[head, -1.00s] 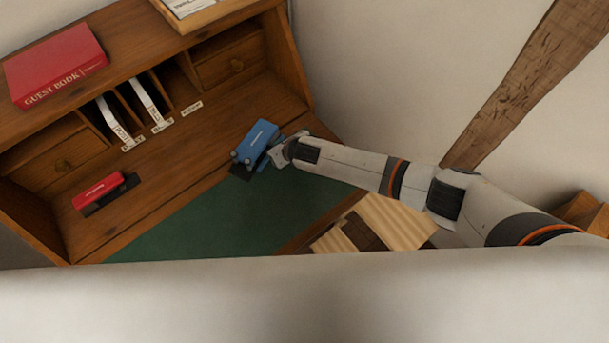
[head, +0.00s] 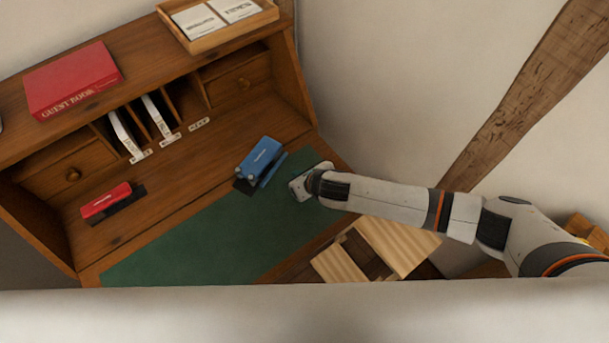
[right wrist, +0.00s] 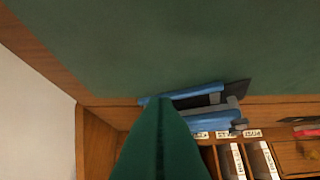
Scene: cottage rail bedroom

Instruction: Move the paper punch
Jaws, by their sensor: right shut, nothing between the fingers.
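The blue paper punch (head: 260,158) stands on the wooden desk at the back edge of the green mat, its dark base toward the left. My right gripper (head: 297,190) is over the green mat, to the right and in front of the punch, apart from it. It is shut and empty. In the right wrist view the punch (right wrist: 205,97) lies beyond the mat's edge, partly hidden behind a dark green tapered shape at the bottom centre. My left gripper is not in view.
A red desk tool (head: 107,203) sits at the left of the desk. Labelled pigeonholes (head: 160,120) and a red guest book (head: 73,78) are behind. The green mat (head: 205,240) is clear at left. A wall bounds the right. A pale slatted wooden thing (head: 395,243) is at the lower right.

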